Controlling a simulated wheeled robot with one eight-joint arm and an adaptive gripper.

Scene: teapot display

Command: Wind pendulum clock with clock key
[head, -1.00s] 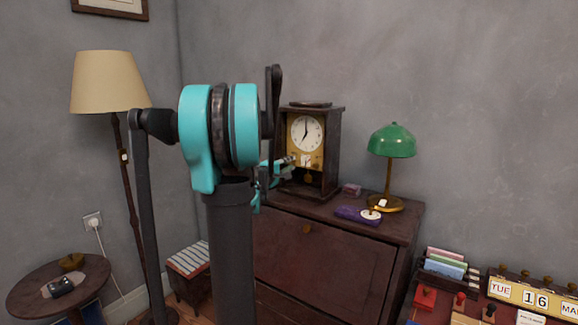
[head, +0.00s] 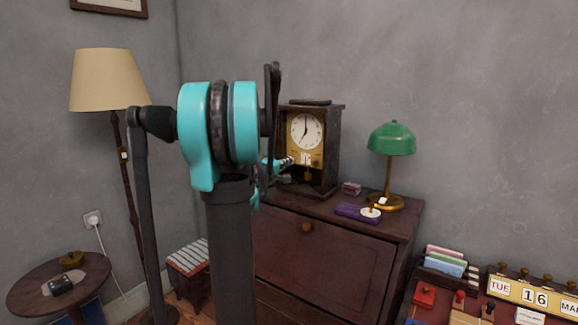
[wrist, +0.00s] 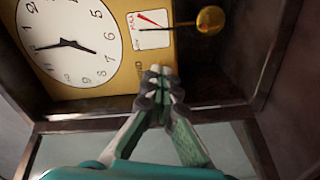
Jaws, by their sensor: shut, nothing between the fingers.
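The pendulum clock (head: 306,131) stands on the dark wooden cabinet, its white dial above a gold plate. In the wrist view its dial (wrist: 75,45) lies at the upper left and the round brass pendulum bob (wrist: 210,20) at the upper right. A white label with red marks (wrist: 148,30) sits between them. My gripper (wrist: 160,75) is shut and empty, its fingertips in front of the lower part of the gold plate; whether they touch it I cannot tell. In the head view my gripper (head: 287,162) is at the clock's open front, partly behind my arm. I cannot make out a clock key.
On the cabinet (head: 325,255), right of the clock, are a small box (head: 351,188), a purple case (head: 350,211) with a round white item (head: 371,214), and a green lamp (head: 391,140). The clock's dark frame (wrist: 265,50) borders my gripper.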

